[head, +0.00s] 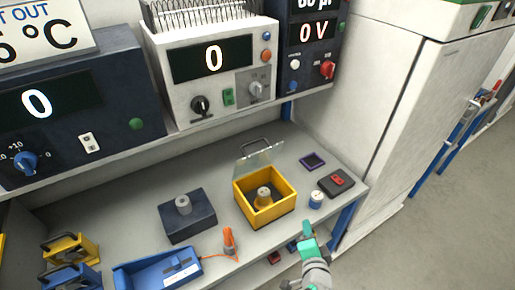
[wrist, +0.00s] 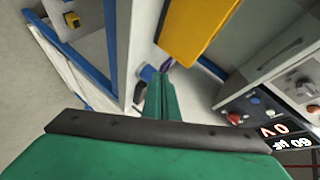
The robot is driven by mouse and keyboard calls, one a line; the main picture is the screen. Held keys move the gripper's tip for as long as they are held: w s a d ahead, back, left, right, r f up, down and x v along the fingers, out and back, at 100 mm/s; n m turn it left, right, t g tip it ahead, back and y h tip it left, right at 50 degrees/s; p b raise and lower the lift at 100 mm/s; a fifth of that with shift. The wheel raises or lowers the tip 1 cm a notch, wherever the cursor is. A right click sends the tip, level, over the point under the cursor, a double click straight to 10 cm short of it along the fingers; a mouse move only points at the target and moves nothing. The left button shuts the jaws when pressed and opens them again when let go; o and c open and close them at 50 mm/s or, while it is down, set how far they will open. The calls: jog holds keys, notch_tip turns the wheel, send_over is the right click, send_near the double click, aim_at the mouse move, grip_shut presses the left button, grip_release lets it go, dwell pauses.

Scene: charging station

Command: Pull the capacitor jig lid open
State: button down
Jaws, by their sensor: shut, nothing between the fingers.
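The capacitor jig is a yellow open-topped box (head: 284,203) on the bench, with a grey cylinder (head: 264,195) standing inside it. Its clear lid (head: 262,158) stands raised at the box's back edge, tilted up, with a dark handle (head: 254,143) at its top. My green gripper (head: 308,230) is shut and empty, to the right and in front of the box, apart from box and lid. In the wrist view the shut fingers (wrist: 159,85) point up the picture, with the yellow box (wrist: 195,28) beyond them; the lid cannot be made out there.
A small white-and-blue cylinder (head: 316,200) and a dark case with a red part (head: 337,183) stand right of the jig. A dark block (head: 188,220) is to its left, an orange-handled tool (head: 229,242) in front-left. Instruments line the shelf behind. A white cabinet (head: 375,100) stands right.

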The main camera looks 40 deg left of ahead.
jog(key=w+a+r+g+y, duration=0.2)
jog(key=w+a+r+y, duration=0.15)
jog(key=a+r, duration=0.65)
jog(key=n+g+y, duration=0.2)
jog(key=g, duration=0.2)
send_near(251, 143)
jog(key=x, duration=0.6)
jog(key=a, duration=0.1)
jog(key=w+a, duration=0.2)
jog(key=a, duration=0.1)
jog(key=shift+r, duration=0.25)
jog(key=shift+s+a, duration=0.1)
jog(key=shift+a, duration=0.1)
jog(key=shift+d, duration=0.1)
